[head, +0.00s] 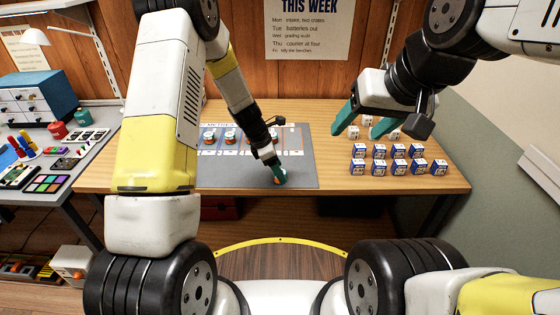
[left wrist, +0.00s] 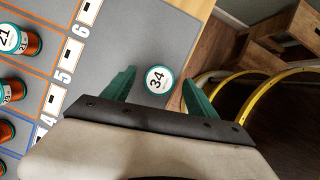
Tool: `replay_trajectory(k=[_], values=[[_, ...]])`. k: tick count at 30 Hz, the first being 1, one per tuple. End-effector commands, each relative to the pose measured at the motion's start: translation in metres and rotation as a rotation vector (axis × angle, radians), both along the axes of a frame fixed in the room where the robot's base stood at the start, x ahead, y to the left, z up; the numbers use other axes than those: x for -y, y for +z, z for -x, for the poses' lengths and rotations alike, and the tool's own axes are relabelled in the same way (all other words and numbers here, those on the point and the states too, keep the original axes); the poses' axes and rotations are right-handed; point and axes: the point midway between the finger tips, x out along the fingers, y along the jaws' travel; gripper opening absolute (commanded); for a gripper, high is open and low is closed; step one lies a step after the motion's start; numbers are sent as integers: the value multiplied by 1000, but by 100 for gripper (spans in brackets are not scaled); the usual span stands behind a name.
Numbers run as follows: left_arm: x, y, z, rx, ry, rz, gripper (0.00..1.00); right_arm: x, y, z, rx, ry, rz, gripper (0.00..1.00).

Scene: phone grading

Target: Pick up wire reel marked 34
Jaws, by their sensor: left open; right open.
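The wire reel marked 34 (left wrist: 158,80) stands on the grey mat (left wrist: 128,40), its white round label with a teal rim facing the left wrist camera. My left gripper (left wrist: 157,92) is open, with one green finger on each side of the reel in that view. I cannot tell whether the fingers touch it. In the head view the left gripper (head: 278,175) is at the mat's front right, and the reel (head: 280,181) shows partly beneath it. My right gripper (head: 362,124) is open and empty above the table's right part.
Other reels with copper-coloured wire, one marked 21 (left wrist: 14,40), stand in numbered slots along the mat. Several small blue and white boxes (head: 398,152) stand on the right of the wooden table (head: 335,178). A grey side table (head: 75,180) holds tools at left.

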Motion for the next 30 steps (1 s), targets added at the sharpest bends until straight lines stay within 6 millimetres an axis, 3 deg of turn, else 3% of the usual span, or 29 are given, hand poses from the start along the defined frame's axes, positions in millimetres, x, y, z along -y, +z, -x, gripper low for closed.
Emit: replay_trajectory(k=[6, 14, 24, 30], values=[[10, -24, -2, -1, -1, -1, 67, 0, 0, 0, 0, 0, 0, 63], [10, -26, -2, 1, -2, 0, 65, 0, 0, 0, 0, 0, 0, 63], [10, -25, -2, 1, -2, 0, 2, 0, 0, 0, 0, 0, 0, 63], [10, -25, -2, 1, -2, 0, 2, 0, 0, 0, 0, 0, 0, 63]])
